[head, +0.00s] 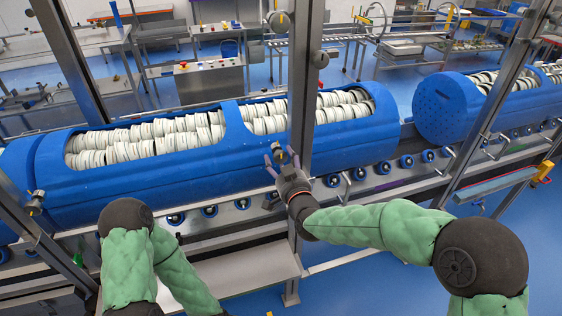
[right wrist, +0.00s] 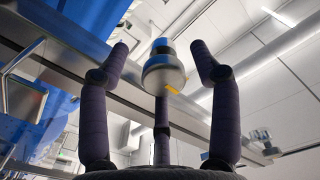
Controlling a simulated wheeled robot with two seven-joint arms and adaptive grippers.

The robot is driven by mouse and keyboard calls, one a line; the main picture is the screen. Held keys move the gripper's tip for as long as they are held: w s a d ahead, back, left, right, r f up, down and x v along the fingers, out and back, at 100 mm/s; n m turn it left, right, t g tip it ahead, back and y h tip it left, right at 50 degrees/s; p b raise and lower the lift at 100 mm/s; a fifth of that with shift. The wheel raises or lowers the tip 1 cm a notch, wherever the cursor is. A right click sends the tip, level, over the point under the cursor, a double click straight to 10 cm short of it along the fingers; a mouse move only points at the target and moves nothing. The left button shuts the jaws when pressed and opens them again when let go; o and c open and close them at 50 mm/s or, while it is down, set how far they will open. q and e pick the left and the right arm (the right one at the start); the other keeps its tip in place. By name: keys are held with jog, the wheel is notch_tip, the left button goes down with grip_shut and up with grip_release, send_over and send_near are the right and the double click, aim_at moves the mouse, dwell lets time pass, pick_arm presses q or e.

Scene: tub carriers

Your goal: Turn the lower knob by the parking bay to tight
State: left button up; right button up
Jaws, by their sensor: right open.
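A round metal knob (right wrist: 163,74) with a yellow pointer mark shows in the right wrist view, in front of the post. My right gripper (right wrist: 160,52) is open, with its purple fingers spread to either side of the knob and a third finger below it. No contact with the knob is visible. In the head view my right gripper (head: 280,161) reaches up to the middle metal post (head: 301,100), and its fingers partly hide the knob there. The pointer's setting cannot be read. My left arm shows at lower left; its gripper is out of view.
Another knob (head: 281,22) sits higher on the same post, and one (head: 35,200) is on the left post. Blue tubs (head: 160,178) full of white discs lie on the roller conveyor (head: 240,216) behind the posts. A metal shelf (head: 245,270) lies below.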

jog(key=v, duration=1.2)
dwell(0.4)
jog(key=s+d+f+g+h, duration=0.1)
jog(key=f+g, duration=0.2)
jog(key=f, duration=0.6)
jog(key=s+d+f+m+g, duration=0.1)
jog(key=d+f+g, duration=0.1)
jog(key=f, duration=0.7)
jog(key=s+d+f+g+h, duration=0.1)
jog(key=s+f+g, duration=0.15)
jog(key=f, duration=0.55)
jog(key=s+d+f+m+g, duration=0.1)
jog(key=s+f+g, duration=0.8)
jog(key=s+f, duration=0.9)
jog(key=shift+d+f+m, duration=0.4)
jog(key=shift+d+f, duration=0.05)
jog(key=shift+d, duration=0.25)
jog(key=shift+s, duration=0.1)
